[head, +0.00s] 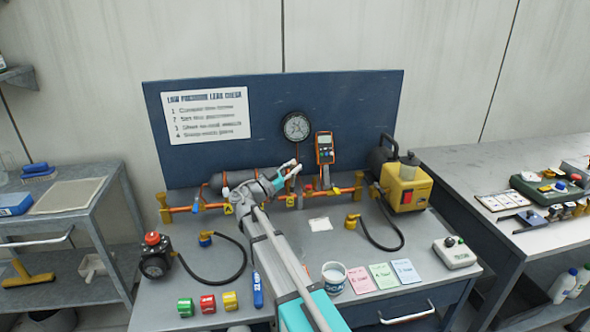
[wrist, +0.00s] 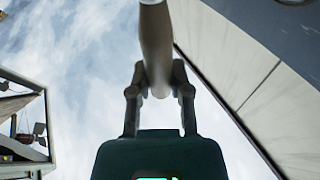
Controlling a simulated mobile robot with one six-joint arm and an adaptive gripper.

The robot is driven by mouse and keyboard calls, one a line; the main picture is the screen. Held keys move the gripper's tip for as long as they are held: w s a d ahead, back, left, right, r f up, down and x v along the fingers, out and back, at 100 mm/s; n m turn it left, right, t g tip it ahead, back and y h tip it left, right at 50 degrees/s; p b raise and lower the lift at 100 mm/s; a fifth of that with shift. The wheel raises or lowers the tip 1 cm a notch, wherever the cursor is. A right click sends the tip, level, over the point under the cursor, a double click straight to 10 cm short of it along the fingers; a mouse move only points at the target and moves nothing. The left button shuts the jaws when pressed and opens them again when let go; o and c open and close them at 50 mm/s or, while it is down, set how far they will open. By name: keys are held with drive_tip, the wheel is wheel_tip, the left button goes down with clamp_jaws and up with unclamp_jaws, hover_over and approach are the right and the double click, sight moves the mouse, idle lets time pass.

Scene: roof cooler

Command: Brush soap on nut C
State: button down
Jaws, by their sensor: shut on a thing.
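My gripper (head: 286,174) is over the pipe run at the middle of the bench, in front of the blue back panel. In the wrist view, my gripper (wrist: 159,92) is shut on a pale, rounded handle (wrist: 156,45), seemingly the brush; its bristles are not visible. The orange pipe run (head: 180,209) carries brass fittings and several small yellow tags (head: 228,208). The tag letters are too small to read, so I cannot tell which nut is C. My arm and gripper hide part of the pipe. A white pot (head: 334,275) with pale contents stands on the bench.
A round gauge (head: 296,127) and an orange meter (head: 325,147) are by the panel. A yellow pump (head: 405,188) with a black hose stands right. Coloured cards (head: 384,275) and small coloured blocks (head: 208,304) lie at the front. A black-based device (head: 154,258) stands left.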

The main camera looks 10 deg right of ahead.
drive_tip(key=shift+w+f+b, duration=0.7)
drive_tip(key=shift+f+b, duration=0.1)
drive_tip(key=shift+f, duration=0.15)
drive_tip(key=shift+w+f, duration=0.1)
drive_tip(key=shift+w, duration=0.85)
drive_tip(key=s+r+p, duration=0.5)
idle(0.5)
idle(0.4)
